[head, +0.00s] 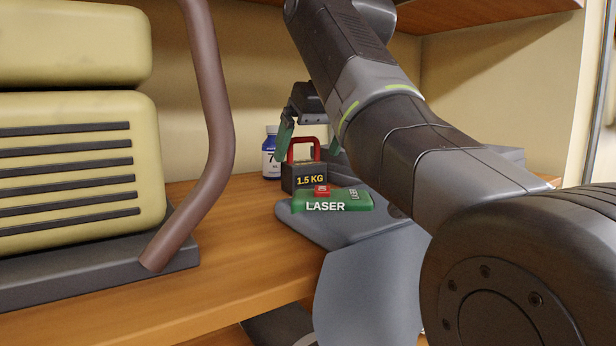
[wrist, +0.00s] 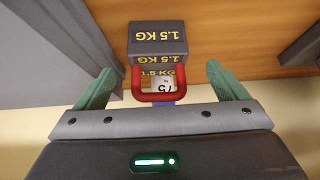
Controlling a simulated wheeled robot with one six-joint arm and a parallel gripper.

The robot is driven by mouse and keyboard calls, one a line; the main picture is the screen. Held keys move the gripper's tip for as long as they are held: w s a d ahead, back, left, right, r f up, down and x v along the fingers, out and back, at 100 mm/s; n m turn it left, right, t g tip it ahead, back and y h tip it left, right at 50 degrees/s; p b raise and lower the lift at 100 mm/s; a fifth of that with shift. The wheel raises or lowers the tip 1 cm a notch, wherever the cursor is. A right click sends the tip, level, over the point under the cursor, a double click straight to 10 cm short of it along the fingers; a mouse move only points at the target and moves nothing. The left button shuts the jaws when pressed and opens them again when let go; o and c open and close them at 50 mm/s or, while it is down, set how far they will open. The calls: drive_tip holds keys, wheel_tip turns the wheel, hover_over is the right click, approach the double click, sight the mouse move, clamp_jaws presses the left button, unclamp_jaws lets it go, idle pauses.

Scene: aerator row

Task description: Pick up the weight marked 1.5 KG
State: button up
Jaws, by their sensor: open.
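The weight marked 1.5 KG (head: 303,180) is a dark block with a red handle, standing on the wooden shelf in the head view. In the wrist view the weight (wrist: 157,38) shows its yellow marking on more than one face, with the red handle between my fingers. My gripper (head: 310,146) is open, its green fingers on either side of the handle in the head view. In the wrist view my gripper (wrist: 165,88) has a gap on both sides of the handle. My arm hides part of the right finger in the head view.
A green LASER device (head: 340,201) lies in front of the weight on a grey plate (head: 300,232). A cream ribbed housing (head: 70,165) and brown pipe (head: 208,110) stand at the left.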

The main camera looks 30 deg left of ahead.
sight(302, 162)
drive_tip(key=shift+p+x, duration=0.35)
drive_tip(key=shift+x, duration=2.6)
drive_tip(key=shift+d, duration=0.15)
drive_tip(key=c, duration=1.9)
drive_tip(key=shift+w+r, duration=0.1)
clamp_jaws()
drive_tip(key=shift+r, duration=4.95)
